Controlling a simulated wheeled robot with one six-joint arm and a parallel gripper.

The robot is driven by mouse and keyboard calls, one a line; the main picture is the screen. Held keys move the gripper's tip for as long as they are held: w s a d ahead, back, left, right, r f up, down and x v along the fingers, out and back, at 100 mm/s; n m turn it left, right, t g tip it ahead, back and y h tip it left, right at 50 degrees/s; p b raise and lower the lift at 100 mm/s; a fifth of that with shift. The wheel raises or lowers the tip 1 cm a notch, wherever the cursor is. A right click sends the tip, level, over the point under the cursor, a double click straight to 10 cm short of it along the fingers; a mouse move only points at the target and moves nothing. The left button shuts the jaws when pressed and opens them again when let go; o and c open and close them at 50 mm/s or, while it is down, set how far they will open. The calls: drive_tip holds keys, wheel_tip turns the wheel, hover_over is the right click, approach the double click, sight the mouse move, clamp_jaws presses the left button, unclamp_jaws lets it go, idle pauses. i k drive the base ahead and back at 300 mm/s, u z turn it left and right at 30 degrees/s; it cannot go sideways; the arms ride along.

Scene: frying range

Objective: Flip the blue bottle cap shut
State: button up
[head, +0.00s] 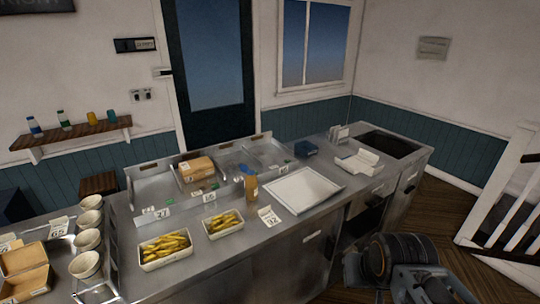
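A brown bottle (251,188) stands on the steel counter near its middle. Its blue cap (247,169) shows at the top, small and to the left of the bottle's centre line. The cap looks tilted up, but it is too small to be sure how far it stands open. Part of my own arm shows at the lower right, in front of the counter and well apart from the bottle. No gripper fingers can be made out there.
A white tray (303,190) lies right of the bottle. Two containers of fries (165,249) (223,223) and number cards (269,216) stand in front. A cardboard box (195,169) is behind left. Cups (84,264) line the left. A wall shelf (70,133) holds small bottles.

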sight(244, 168)
drive_tip(key=z, duration=0.2)
drive_tip(key=i, duration=0.8)
drive_tip(key=u, duration=0.85)
drive_tip(key=i, duration=0.55)
drive_tip(key=u, duration=0.55)
